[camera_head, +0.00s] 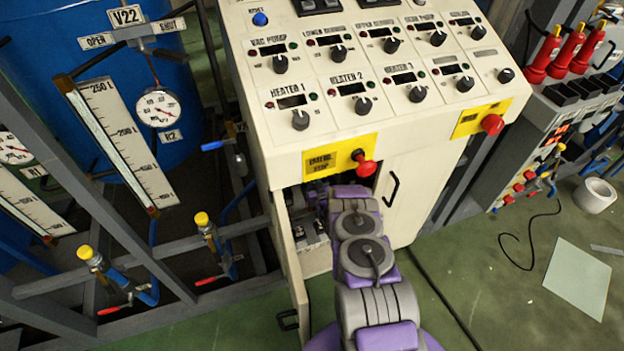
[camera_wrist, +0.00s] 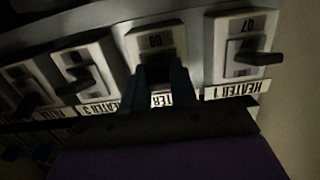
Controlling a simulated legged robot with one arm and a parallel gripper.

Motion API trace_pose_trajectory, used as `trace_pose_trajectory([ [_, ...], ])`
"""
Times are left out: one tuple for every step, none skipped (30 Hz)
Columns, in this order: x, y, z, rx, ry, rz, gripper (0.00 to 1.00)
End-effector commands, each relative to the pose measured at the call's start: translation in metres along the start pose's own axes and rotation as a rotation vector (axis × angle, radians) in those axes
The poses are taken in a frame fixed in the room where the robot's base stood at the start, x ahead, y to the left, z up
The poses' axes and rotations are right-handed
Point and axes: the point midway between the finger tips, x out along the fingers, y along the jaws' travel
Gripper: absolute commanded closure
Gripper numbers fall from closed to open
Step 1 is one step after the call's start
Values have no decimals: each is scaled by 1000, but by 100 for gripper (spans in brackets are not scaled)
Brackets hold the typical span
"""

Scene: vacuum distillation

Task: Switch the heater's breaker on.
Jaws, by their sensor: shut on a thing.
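In the wrist view, a row of breakers shows upside down. The middle breaker (camera_wrist: 155,38) is marked 08, and its label is mostly covered, with only "TER" readable. My gripper (camera_wrist: 162,80) is shut on this breaker's lever, which its fingers hide, so I cannot tell the lever's position. The breaker marked 07 (camera_wrist: 240,30), with a black lever, sits to the right above the label HEATER 1 (camera_wrist: 236,90). The HEATER 3 breaker (camera_wrist: 82,68) is to the left. In the head view, my arm reaches into the open cabinet and my gripper is hidden there.
The control console (camera_head: 360,110) stands above the cabinet opening, with a red emergency knob (camera_head: 366,166) close over my arm. The open cabinet door (camera_head: 296,265) stands left of my arm. Pipes and a gauge (camera_head: 158,107) are further left.

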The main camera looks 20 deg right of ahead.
Motion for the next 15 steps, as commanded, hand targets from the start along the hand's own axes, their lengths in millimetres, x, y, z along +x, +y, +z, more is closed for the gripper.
trace_pose_trajectory([
  [0,1,-7,0,-21,1,100],
  [0,0,-7,0,-32,1,100],
  [-1,0,-6,0,-43,1,100],
  [-1,0,-6,0,-49,1,100],
  [-1,0,-5,0,-51,1,100],
  [-1,0,-4,0,-52,1,100],
  [-1,0,-3,0,-51,1,100],
  [-1,0,-3,0,-51,1,100],
  [-1,0,-3,0,-51,1,100],
  [-1,0,-3,0,-51,1,100],
  [-1,0,-3,0,-51,1,100],
  [-1,0,-3,0,-51,1,71],
  [-1,0,-3,0,-51,1,68],
  [-1,0,-3,0,-51,1,65],
  [-1,0,-3,0,-51,1,61],
])
